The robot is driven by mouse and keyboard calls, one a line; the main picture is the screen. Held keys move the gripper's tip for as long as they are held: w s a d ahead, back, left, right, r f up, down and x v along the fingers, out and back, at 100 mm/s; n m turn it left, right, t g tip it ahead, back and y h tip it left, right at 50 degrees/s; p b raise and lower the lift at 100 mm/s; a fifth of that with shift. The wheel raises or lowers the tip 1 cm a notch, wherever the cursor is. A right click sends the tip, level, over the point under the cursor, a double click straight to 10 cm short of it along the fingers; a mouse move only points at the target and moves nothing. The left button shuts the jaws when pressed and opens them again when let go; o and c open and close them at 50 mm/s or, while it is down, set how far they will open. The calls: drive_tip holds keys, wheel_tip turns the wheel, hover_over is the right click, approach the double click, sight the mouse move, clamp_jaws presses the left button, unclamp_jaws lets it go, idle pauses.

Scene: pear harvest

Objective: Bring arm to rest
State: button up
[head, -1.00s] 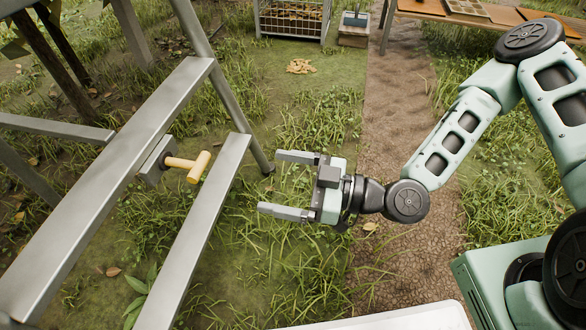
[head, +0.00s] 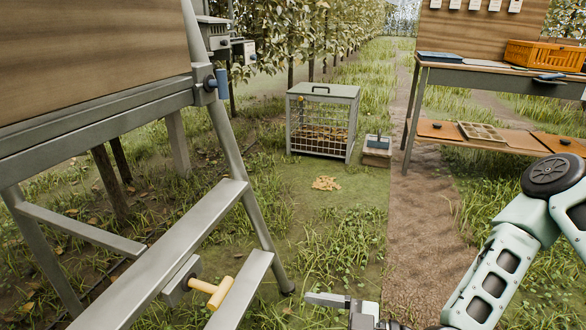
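My gripper (head: 328,300) shows only in part at the bottom edge of the head view. Its upper finger points left and stands at the outer edge of the palm, as in a spread grip. The lower finger is cut off by the frame. Nothing shows at the visible finger. My arm (head: 492,275) comes in from the right, bent at a dark round joint, over the dirt path and grass.
A wire cage (head: 323,92) and a grey-blue box (head: 377,150) stand farther back. A workbench (head: 476,76) with an orange crate (head: 545,54) is at back right. Open grass lies between.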

wheel_tip(320, 180, down, 5)
drive_tip(key=s+d+n+g+h, duration=0.2)
drive_tip(key=g+h, duration=0.2)
drive_tip(key=h, duration=0.1)
drive_tip(key=d+r+m+h, duration=0.2)
drive_tip(key=d+r+h, duration=0.1)
drive_tip(key=d+h, duration=0.35)
drive_tip(key=s+d+r+m+h, duration=0.15)
drive_tip(key=s+r+m, duration=0.25)
drive_tip(key=r, duration=0.4)
drive_tip(key=s+r+m+h, duration=0.3)
drive_tip(key=s+r, duration=0.1)
drive_tip(key=r, duration=0.5)
wheel_tip(320, 180, up, 32)
drive_tip(key=p, duration=3.3)
drive_tip(key=shift+w+r+g+p, duration=0.2)
drive_tip(key=shift+w+g+p, duration=0.1)
drive_tip(key=shift+w+p, duration=0.1)
